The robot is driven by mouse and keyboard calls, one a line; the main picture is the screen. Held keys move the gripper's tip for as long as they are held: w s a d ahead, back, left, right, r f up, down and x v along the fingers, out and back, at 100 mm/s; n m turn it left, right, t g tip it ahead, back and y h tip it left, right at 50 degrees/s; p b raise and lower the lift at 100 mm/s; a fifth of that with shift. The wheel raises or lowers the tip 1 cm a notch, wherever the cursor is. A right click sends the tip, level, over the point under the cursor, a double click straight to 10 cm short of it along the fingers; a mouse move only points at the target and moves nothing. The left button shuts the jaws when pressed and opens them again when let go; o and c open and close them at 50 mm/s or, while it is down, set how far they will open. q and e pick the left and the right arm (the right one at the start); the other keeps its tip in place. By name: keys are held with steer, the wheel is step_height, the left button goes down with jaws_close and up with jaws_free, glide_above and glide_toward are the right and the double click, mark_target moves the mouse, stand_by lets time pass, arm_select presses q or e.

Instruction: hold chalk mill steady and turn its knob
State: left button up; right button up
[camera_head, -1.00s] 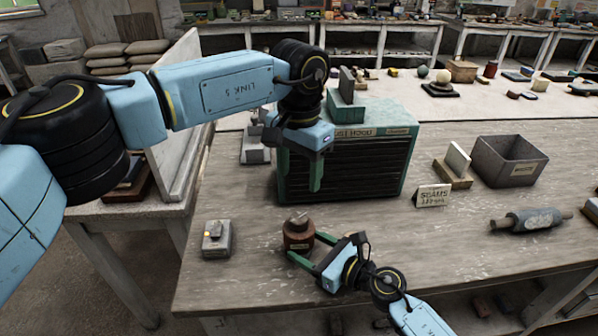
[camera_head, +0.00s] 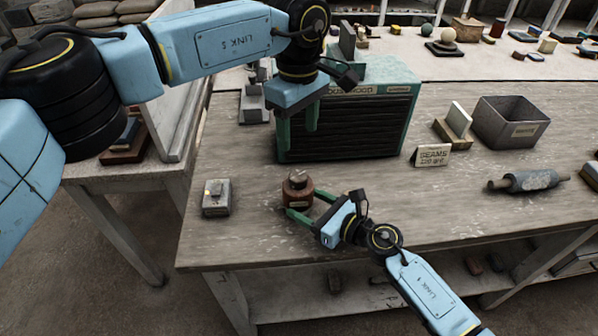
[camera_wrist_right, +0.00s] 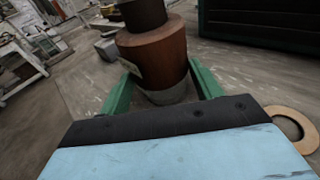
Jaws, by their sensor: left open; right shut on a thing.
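The chalk mill (camera_head: 298,194) is a small brown round body with a darker top and a small knob (camera_head: 297,176). It stands upright near the table's front edge. My right gripper (camera_head: 302,209) has its green fingers around the mill from the front right and is shut on it. In the right wrist view the mill (camera_wrist_right: 156,55) stands between the two green fingers, and its top is cut off. My left gripper (camera_head: 298,130) is open and empty, fingers pointing down, above and behind the mill, in front of the dark slatted cabinet.
The green cabinet (camera_head: 400,75) stands behind the mill. A small grey box (camera_head: 216,197) lies to the left. A sign (camera_head: 432,156), a grey bin (camera_head: 510,123) and a roller (camera_head: 529,181) are to the right.

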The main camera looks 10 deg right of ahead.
mark_target(299, 176)
arm_select(q)
step_height(299, 176, down, 12)
steer(key=m, duration=3.5)
steer(key=shift+f+m, duration=0.1)
steer(key=shift+m, duration=0.3)
